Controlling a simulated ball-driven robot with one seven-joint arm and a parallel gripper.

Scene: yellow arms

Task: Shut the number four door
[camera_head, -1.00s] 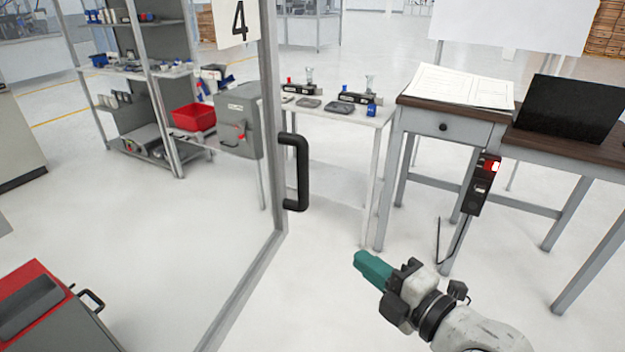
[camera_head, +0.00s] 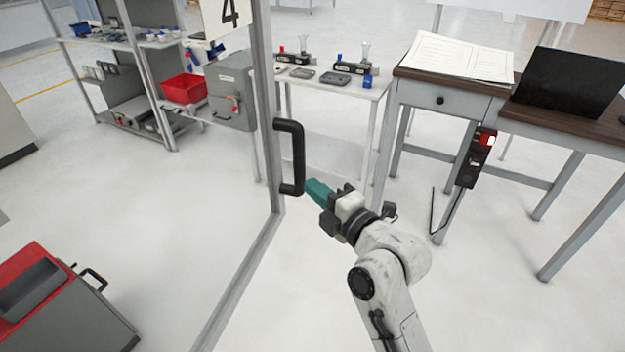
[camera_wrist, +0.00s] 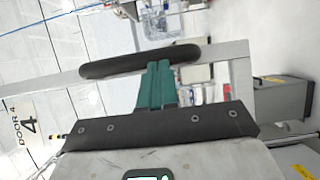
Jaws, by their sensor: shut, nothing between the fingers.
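The number four door is a clear panel with a grey frame (camera_head: 266,100) and a white sign (camera_head: 226,14) bearing a 4. Its black D-shaped handle (camera_head: 298,158) stands on the frame's edge. My gripper (camera_head: 310,188), with green fingers, is shut and empty. In the head view its tips are just right of the handle's lower end. In the wrist view the shut fingers (camera_wrist: 158,72) point at the handle (camera_wrist: 140,60) and overlap it in the picture. I cannot tell whether they touch it.
A white table (camera_head: 340,82) with small devices and a wooden-topped desk (camera_head: 440,84) with papers and a laptop (camera_head: 566,82) stand beyond my arm. A red-topped grey cart (camera_head: 70,310) is at lower left. The floor around the door is clear.

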